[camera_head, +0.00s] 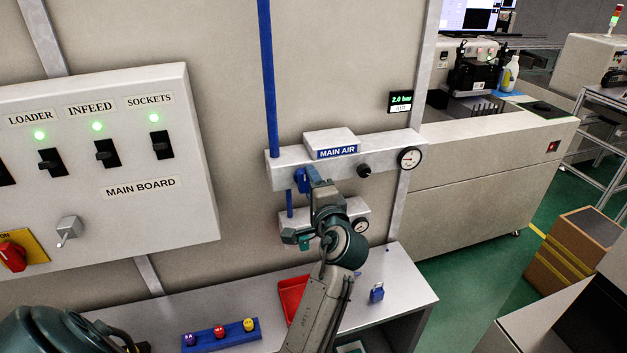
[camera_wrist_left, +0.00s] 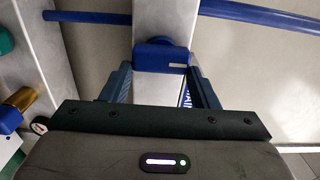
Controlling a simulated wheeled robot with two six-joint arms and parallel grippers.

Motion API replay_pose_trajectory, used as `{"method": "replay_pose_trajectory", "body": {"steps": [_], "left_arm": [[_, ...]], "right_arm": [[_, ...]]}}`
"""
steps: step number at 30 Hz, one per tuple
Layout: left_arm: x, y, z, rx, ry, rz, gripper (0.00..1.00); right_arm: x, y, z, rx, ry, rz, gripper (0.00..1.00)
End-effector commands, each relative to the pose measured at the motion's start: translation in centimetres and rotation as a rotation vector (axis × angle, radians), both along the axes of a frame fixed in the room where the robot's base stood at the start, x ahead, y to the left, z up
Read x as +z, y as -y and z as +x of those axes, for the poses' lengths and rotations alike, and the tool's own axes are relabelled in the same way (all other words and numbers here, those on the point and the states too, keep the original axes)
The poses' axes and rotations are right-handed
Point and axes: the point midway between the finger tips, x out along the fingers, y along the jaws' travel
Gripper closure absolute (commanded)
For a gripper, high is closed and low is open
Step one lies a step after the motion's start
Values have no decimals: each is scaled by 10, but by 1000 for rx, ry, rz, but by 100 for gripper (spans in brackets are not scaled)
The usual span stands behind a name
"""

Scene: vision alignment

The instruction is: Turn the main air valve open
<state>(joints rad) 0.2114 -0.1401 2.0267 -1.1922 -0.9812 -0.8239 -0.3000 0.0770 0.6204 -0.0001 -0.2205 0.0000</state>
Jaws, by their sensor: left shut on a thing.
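The main air valve handle (camera_head: 300,181) is blue and sits at the left end of a grey manifold (camera_head: 380,149) with a "MAIN AIR" label (camera_head: 338,153). My left gripper (camera_head: 311,175) is at this handle. In the left wrist view the handle (camera_wrist_left: 160,54) lies between the two blue fingers of my left gripper (camera_wrist_left: 161,66), which is shut on it. The fingers and wrist hide part of the handle, and I cannot tell its exact angle. A small display (camera_head: 401,101) beside the manifold reads about 2.0 bar. My right gripper is not in view.
A blue pipe (camera_head: 268,80) runs down to the manifold. A round gauge (camera_head: 410,158) and black knob (camera_head: 364,171) are on its right. A lower grey block (camera_head: 350,212) sits underneath. The main board (camera_head: 100,220) hangs left. A red tray (camera_head: 291,296) lies on the bench below.

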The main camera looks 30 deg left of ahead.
Motion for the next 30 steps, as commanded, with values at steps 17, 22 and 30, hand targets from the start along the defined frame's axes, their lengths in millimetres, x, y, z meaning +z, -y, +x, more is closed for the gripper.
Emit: {"method": "replay_pose_trajectory", "body": {"steps": [17, 22, 30], "left_arm": [[4, -1, 0, 1, -14, 25, 68], [3, -1, 0, 1, -16, 23, 24], [1, 0, 0, 0, -17, 20, 24]], "right_arm": [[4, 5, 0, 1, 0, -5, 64], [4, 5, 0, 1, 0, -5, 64], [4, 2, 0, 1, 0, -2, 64]]}}
